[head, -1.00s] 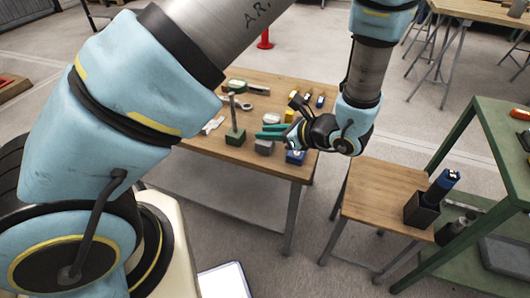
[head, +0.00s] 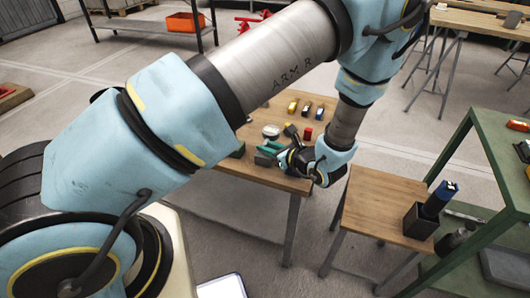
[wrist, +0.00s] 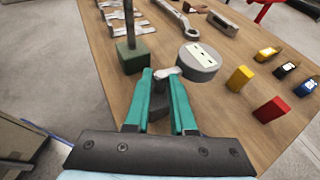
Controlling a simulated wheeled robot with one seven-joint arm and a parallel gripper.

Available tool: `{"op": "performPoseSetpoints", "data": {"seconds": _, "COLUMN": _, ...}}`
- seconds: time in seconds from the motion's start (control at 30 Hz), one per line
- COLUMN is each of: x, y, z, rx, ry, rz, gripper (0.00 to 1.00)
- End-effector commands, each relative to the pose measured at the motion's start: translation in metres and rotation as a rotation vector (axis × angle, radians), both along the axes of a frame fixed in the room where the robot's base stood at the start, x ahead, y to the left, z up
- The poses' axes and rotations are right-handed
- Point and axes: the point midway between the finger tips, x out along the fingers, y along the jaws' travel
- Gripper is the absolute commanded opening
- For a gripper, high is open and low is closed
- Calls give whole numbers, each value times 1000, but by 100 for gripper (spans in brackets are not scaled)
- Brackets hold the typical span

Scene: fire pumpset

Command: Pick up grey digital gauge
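The grey digital gauge (wrist: 198,66) is a round grey body with a white display on top. It stands on the wooden table, ahead and slightly right of my fingertips in the wrist view. In the head view it shows small (head: 270,132), just beyond my gripper. My gripper (wrist: 161,74) has two teal fingers spread apart and reaches over the table, short of the gauge and not touching it. In the head view the gripper (head: 267,151) is beside my wrist. A dark grey block with a silver top (wrist: 160,98) shows between and below the fingers; I cannot tell whether they touch it.
A green block with an upright rod (wrist: 132,56) stands left of the gauge. Yellow (wrist: 240,79) and red (wrist: 271,109) blocks stand to the right, with several small ones beyond. Wrenches (wrist: 173,18) lie behind. A wooden stool (head: 378,208) and green shelf (head: 478,150) are right.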

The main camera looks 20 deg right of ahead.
Motion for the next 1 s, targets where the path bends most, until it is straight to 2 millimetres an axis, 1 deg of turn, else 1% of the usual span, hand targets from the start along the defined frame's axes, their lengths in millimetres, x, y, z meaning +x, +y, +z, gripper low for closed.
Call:
{"op": "performPoseSetpoints", "data": {"seconds": 0.03, "x": 6, "y": 2, "z": -1, "rx": 0, "ry": 0, "rz": 2, "gripper": 23}}
{"op": "performPoseSetpoints", "data": {"seconds": 0.13, "x": 11, "y": 4, "z": -4, "rx": 0, "ry": 0, "rz": -1, "gripper": 23}}
{"op": "performPoseSetpoints", "data": {"seconds": 0.37, "x": 13, "y": 4, "z": -6, "rx": -2, "ry": 1, "rz": -1, "gripper": 23}}
{"op": "performPoseSetpoints", "data": {"seconds": 0.57, "x": 12, "y": 4, "z": -6, "rx": -2, "ry": 1, "rz": -1, "gripper": 1}}
{"op": "performPoseSetpoints", "data": {"seconds": 0.6, "x": 12, "y": 4, "z": -6, "rx": -2, "ry": 1, "rz": -1, "gripper": 0}}
{"op": "performPoseSetpoints", "data": {"seconds": 1.0, "x": 12, "y": 4, "z": -5, "rx": -2, "ry": 1, "rz": -1, "gripper": 0}}
